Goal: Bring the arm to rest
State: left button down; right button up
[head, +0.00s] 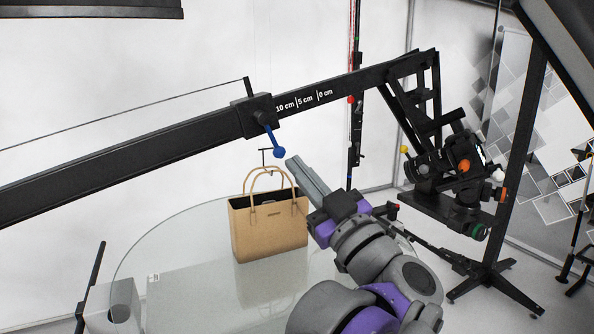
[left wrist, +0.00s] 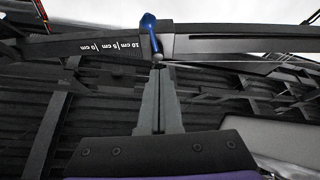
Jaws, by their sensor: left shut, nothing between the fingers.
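A long black boom arm (head: 180,140) slants across the head view, rising to the right, with scale marks "10 cm, 5 cm, 0 cm". A black block (head: 251,117) sits on it, with a blue lever (head: 272,140) hanging down and ending in a round knob. The boom arm (left wrist: 215,40) and the blue lever (left wrist: 153,38) also show in the left wrist view. My left gripper (head: 291,161) is shut and empty, its tips just below and right of the blue knob. The tips (left wrist: 159,68) show below the lever; I cannot tell whether they touch it. My right gripper is out of view.
A tan handbag (head: 268,226) stands upright on a round glass turntable (head: 185,270), beneath the boom arm and left of my gripper. A black camera-like rig (head: 455,175) hangs at the boom's right end. A black stand (head: 497,262) is on the right.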

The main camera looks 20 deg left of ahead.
pick_arm(q)
jog(key=w+d+f+m+t+h, duration=0.2)
jog(key=d+f+m+t+h, duration=0.25)
jog(key=f+m+h, duration=0.5)
jog(key=w+d+f+m+t+h, duration=0.25)
jog(key=d+f+m+h, duration=0.35)
jog(key=h, duration=0.6)
jog(key=s+a+f+m+g, duration=0.15)
jog(key=s+f+g, duration=0.3)
jog(key=f, duration=0.75)
jog(key=s+a+f+g, duration=0.2)
jog(key=s+f+g, duration=0.25)
jog(key=f, duration=0.75)
jog(key=s+a+f+n+g+y, duration=0.1)
jog(key=s+a+f+g, duration=0.3)
jog(key=s+f, duration=0.7)
jog(key=shift+s+a+y, duration=0.4)
jog(key=shift+a+y, duration=0.05)
jog(key=shift+a, duration=0.15)
jog(key=shift+a, duration=0.1)
